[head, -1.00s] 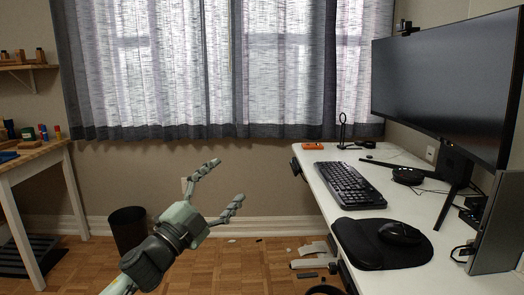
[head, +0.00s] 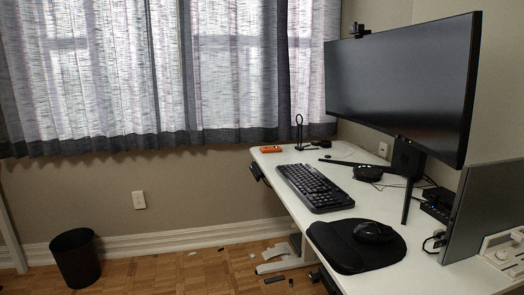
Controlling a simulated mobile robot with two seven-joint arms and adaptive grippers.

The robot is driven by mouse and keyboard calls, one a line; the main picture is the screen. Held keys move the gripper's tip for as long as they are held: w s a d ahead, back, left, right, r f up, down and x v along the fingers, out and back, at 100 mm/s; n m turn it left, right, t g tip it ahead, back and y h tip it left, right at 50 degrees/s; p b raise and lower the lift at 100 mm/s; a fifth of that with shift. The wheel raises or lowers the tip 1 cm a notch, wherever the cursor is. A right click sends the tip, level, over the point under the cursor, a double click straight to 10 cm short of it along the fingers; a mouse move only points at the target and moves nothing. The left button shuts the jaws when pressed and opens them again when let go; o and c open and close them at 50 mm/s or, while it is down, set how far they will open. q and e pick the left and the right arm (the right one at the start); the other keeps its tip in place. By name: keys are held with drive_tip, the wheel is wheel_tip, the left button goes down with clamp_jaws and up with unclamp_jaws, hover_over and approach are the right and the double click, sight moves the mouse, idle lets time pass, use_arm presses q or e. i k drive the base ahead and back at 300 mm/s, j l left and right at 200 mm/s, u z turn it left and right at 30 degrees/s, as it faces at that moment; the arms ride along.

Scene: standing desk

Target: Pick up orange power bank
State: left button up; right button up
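The orange power bank (head: 270,149) lies flat near the far left corner of the white desk (head: 262,166), at the desk's edge below the curtain. Neither of my grippers shows in the head view now. Nothing touches the power bank or stands in front of it.
A black stand (head: 299,130) is just right of the power bank. The keyboard (head: 314,186), mouse mat (head: 345,248), mouse (head: 374,232) and large monitor (head: 404,82) fill much of the desk. A black bin (head: 75,258) stands on the floor at left.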

sight(276, 148)
drive_tip(key=i+j+z, duration=0.1)
drive_tip(key=j, duration=0.25)
drive_tip(key=i+j+z, duration=0.1)
drive_tip(key=j, duration=0.25)
drive_tip(key=i+j+z, duration=0.1)
drive_tip(key=j, duration=0.3)
drive_tip(key=i+j+z, duration=0.3)
drive_tip(key=i+j, duration=0.15)
drive_tip(key=j, duration=0.25)
drive_tip(key=i+j+z, duration=0.15)
drive_tip(key=j, duration=0.2)
drive_tip(key=i+j+z, duration=0.25)
drive_tip(key=i+j, duration=0.2)
drive_tip(key=j, duration=0.25)
drive_tip(key=i+j+z, duration=0.15)
drive_tip(key=i+j, duration=0.1)
drive_tip(key=j, duration=0.1)
